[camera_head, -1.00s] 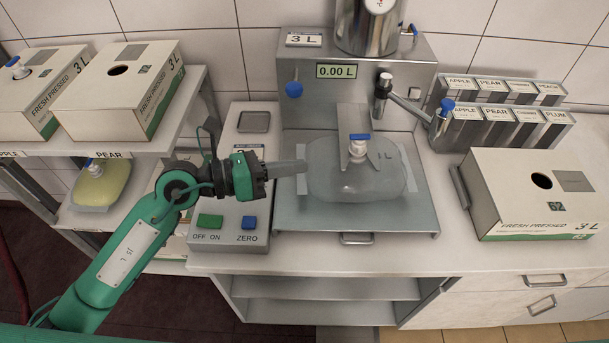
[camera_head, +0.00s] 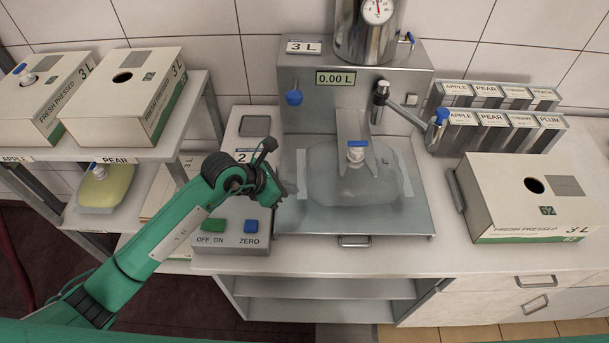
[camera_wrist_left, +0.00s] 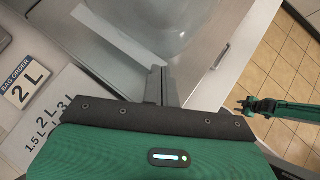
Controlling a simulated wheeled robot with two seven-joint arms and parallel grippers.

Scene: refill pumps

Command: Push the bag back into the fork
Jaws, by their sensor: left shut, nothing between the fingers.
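The clear, flat bag (camera_head: 350,187) lies on the steel tray (camera_head: 320,222) of the filling machine. Its white spout with a blue cap (camera_head: 357,151) stands up at the front end of the steel fork (camera_head: 347,126); I cannot tell how deep it sits between the prongs. My left gripper (camera_head: 283,193) is at the tray's left edge, left of the bag and apart from it. In the left wrist view its fingers (camera_wrist_left: 157,78) are together and empty, with the bag (camera_wrist_left: 155,22) beyond them. My right gripper (camera_wrist_left: 243,104) shows small at the right there; its jaws are unclear.
The filling tap (camera_head: 381,92) and its blue-ended lever (camera_head: 438,116) are above and right of the bag. A control box (camera_head: 230,225) with green and blue buttons is by my left arm. A carton (camera_head: 525,205) stands right; label holders (camera_head: 495,128) are behind it.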

